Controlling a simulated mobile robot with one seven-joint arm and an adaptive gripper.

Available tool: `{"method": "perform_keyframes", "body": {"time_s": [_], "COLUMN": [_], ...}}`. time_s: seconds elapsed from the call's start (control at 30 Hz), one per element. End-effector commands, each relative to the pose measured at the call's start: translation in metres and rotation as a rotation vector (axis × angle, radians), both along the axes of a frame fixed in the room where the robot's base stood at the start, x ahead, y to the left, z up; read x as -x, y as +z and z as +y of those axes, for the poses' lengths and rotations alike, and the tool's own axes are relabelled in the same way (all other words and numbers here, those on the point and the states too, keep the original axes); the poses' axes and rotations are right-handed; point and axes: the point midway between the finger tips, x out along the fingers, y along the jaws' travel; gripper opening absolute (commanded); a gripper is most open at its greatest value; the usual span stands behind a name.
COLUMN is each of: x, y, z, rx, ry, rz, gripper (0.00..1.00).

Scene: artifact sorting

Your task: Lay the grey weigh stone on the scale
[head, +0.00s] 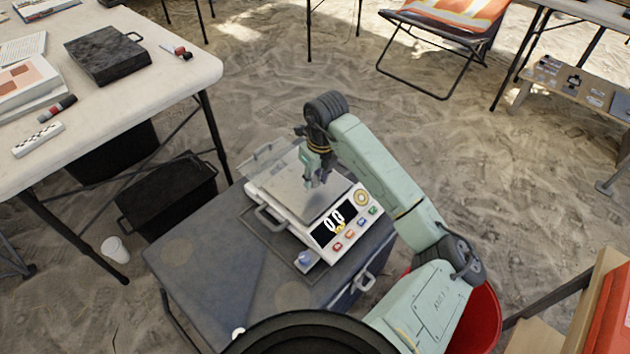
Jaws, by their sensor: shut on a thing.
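The scale (287,210) is a white unit with a flat grey plate, handles and a front panel with coloured buttons. Its dark display (335,223) reads 0.0. It stands on a dark grey case. My gripper (318,182) points down over the plate, shut on a small greyish thing between its fingertips. That thing is too small and too covered by the fingers to make out well; no other grey weigh stone shows. I cannot tell whether it touches the plate.
The dark case top (215,240) is bare left of the scale. A small bluish object (304,258) sits at the scale's front corner. A white table (150,85) with papers and a black box (105,55) stands upper left. A red bucket (485,320) is lower right, partly behind my arm.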

Motion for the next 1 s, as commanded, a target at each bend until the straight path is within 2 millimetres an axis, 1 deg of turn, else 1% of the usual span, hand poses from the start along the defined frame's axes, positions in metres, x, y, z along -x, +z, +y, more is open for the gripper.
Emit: {"method": "perform_keyframes", "body": {"time_s": [0.1, 0.2, 0.43, 0.57, 0.6, 0.87, 1.0], "x": [0.001, 0.001, 0.001, 0.001, 0.001, 0.001, 0.001], "y": [-0.016, -0.026, -0.028, -0.032, -0.031, -0.030, -0.030], "z": [0.000, 0.000, 0.000, 0.000, 0.000, 0.000, 0.000], "rx": [-0.003, -0.001, 0.001, 0.001, 0.000, 0.000, 0.000], "ry": [-0.003, -0.002, -0.001, -0.001, -0.001, -0.001, -0.001], "rz": [0.004, 0.001, -0.001, -0.001, 0.000, 0.000, 0.000], "gripper": [0.00, 0.00, 0.00, 0.00, 0.30, 0.47, 0.49]}}
